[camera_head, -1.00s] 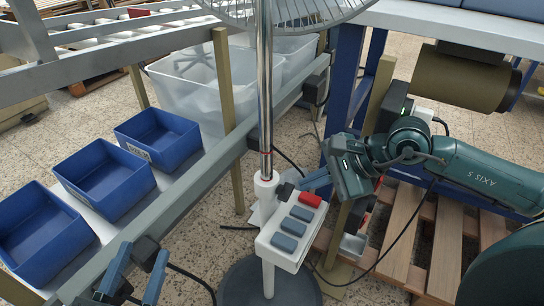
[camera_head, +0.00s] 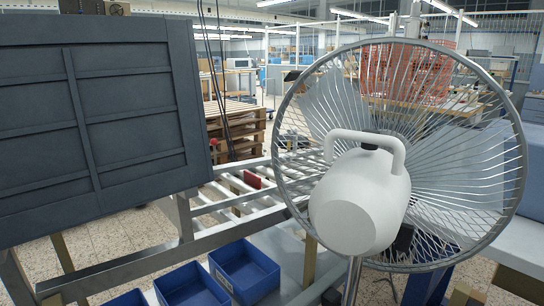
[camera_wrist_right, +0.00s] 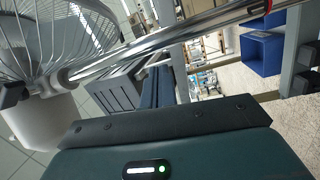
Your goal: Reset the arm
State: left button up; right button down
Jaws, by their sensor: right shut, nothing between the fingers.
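My right gripper shows in the right wrist view as a teal housing with a lit strip and a dark bolted edge (camera_wrist_right: 165,125) across the bottom. It is shut and holds nothing; its fingertips are hard to make out. A fan (camera_head: 400,150) with a wire cage and white motor housing stands close in front in the head view. Its cage (camera_wrist_right: 75,35) and shiny pole (camera_wrist_right: 170,40) also show in the right wrist view, beyond the gripper housing. Neither arm shows in the head view, and my left gripper is out of sight.
A metal rack (camera_head: 175,232) runs behind the fan, with blue bins (camera_head: 245,270) along the bottom. A large dark panel (camera_head: 100,120) fills the left. Wooden pallets (camera_head: 240,130) stand farther back. A blue bin (camera_wrist_right: 262,52) shows in the right wrist view.

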pick_arm(q)
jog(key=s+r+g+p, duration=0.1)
jog(key=p, duration=0.2)
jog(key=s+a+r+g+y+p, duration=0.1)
jog(key=p, duration=0.3)
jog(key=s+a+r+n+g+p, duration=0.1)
jog(key=p, duration=0.2)
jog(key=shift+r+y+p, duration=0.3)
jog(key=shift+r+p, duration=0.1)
pick_arm(e)
jog(key=s+f+m+g+h, duration=0.2)
jog(key=s+m, duration=0.3)
jog(key=m, duration=0.5)
jog(key=s+f+m+g+h, duration=0.3)
jog(key=s+m+h, duration=0.2)
jog(key=m, duration=0.4)
jog(key=shift+s+d+f+m, duration=0.2)
jog(key=shift+s+f+m, duration=0.2)
